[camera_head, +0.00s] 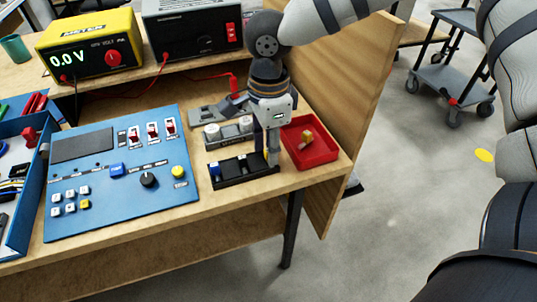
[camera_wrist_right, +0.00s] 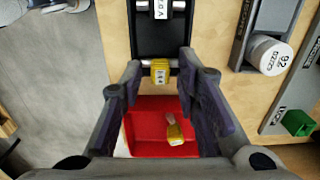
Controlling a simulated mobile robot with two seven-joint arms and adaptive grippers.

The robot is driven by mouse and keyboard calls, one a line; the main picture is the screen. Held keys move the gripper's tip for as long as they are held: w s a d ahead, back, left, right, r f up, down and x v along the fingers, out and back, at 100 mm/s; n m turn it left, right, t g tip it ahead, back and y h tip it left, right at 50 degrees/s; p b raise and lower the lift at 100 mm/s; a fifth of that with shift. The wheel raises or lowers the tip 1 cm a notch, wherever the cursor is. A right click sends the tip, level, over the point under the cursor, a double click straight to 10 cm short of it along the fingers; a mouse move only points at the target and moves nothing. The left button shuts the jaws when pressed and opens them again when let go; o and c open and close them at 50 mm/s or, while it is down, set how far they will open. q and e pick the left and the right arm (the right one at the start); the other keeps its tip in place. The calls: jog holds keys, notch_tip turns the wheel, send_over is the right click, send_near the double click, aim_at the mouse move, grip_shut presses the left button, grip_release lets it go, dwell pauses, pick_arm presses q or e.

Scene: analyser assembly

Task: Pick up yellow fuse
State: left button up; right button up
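A yellow fuse (camera_wrist_right: 160,72) sits at the end of the black fuse holder (camera_wrist_right: 150,38), between my right gripper's (camera_wrist_right: 159,68) fingertips in the right wrist view. The fingers are spread, with a visible gap on each side of it. In the head view the right gripper (camera_head: 269,157) points down at the right end of the black holder (camera_head: 236,172) and partly hides that fuse. A second yellow piece (camera_wrist_right: 174,134) with a pale end lies in the red tray (camera_wrist_right: 150,122); it also shows in the head view (camera_head: 307,136). My left gripper is out of view.
The red tray (camera_head: 322,154) stands close to the right of the gripper, near a wooden side panel (camera_head: 352,100). Grey holders with white cylinders (camera_head: 229,130) stand behind the black holder. The blue control panel (camera_head: 120,190) lies left. A yellow meter (camera_head: 88,45) stands at the back.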

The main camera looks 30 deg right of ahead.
jog(key=c, duration=0.4)
jog(key=shift+r, duration=0.2)
notch_tip(320, 180, up, 3)
jog(key=shift+w+f, duration=0.1)
jog(key=shift+f, duration=0.1)
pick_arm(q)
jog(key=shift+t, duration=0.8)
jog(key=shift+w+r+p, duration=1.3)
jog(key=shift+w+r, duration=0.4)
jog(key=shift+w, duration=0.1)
pick_arm(e)
jog(key=shift+s+a+r, duration=0.8)
jog(key=shift+s+r, duration=0.85)
jog(key=shift+s, duration=0.6)
jog(key=shift+s+a+r, duration=0.75)
jog(key=shift+s+r, duration=0.95)
jog(key=shift+s, duration=0.5)
jog(key=shift+s+a+r, duration=0.8)
jog(key=shift+s+r, duration=0.85)
jog(key=shift+s, duration=0.6)
